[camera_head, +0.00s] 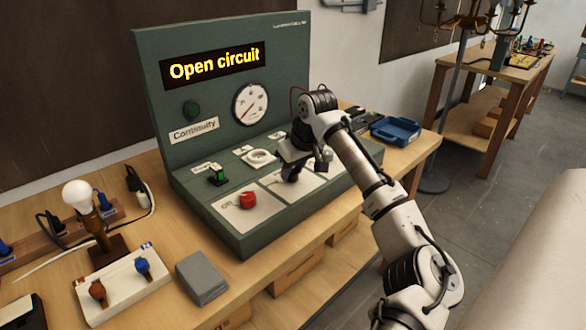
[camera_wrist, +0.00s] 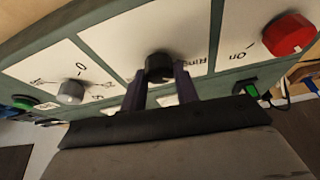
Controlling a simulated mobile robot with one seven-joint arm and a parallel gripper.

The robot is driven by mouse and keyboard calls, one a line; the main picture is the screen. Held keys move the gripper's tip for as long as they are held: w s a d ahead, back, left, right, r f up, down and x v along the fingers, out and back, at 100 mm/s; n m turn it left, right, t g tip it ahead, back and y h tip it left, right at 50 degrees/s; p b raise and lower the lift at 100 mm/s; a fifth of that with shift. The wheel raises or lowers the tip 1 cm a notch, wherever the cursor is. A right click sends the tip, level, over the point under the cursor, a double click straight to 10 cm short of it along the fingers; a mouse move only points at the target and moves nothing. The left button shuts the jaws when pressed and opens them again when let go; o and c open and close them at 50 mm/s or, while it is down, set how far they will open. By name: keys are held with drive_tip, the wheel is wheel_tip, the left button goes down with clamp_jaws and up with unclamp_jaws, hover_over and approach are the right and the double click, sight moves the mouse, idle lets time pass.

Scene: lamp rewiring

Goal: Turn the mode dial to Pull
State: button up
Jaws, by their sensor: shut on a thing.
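The mode dial, a black round knob (camera_wrist: 159,67), sits on the middle white plate of the green test panel in the wrist view. My gripper (camera_wrist: 160,82) is shut on it, with one dark finger on each side. Lettering beside it partly reads like "Ring"; the rest, including any Pull mark and the dial's pointer, is hidden or too small to read. In the head view my gripper (camera_head: 288,174) comes down on the sloped deck of the test panel (camera_head: 305,215) and hides the dial. The panel's display (camera_head: 212,66) reads "Open circuit".
A red knob (camera_head: 247,200) and a green switch (camera_head: 217,178) sit left of my gripper. A grey knob (camera_wrist: 70,92) shows in the wrist view. A lamp bulb (camera_head: 77,195), a white tray (camera_head: 120,285), a grey block (camera_head: 202,277) and a blue bin (camera_head: 396,131) stand on the bench.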

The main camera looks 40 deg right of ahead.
drive_tip(key=shift+m, duration=0.3)
drive_tip(key=m, duration=0.1)
drive_tip(key=m+h, duration=0.1)
drive_tip(key=m, duration=0.1)
drive_tip(key=shift+w+a, duration=0.1)
drive_tip(key=shift+a, duration=0.1)
drive_tip(key=m+h+p, duration=0.1)
drive_tip(key=m, duration=0.2)
drive_tip(key=shift+g+h, duration=0.3)
drive_tip(key=shift+g, duration=0.1)
drive_tip(key=m+p, duration=0.2)
drive_tip(key=m, duration=0.1)
drive_tip(key=shift+r+g+h, duration=0.15)
drive_tip(key=shift+g+h, duration=0.25)
drive_tip(key=shift+m+g+p, duration=0.3)
drive_tip(key=shift+m+p, duration=0.7)
drive_tip(key=o, duration=1)
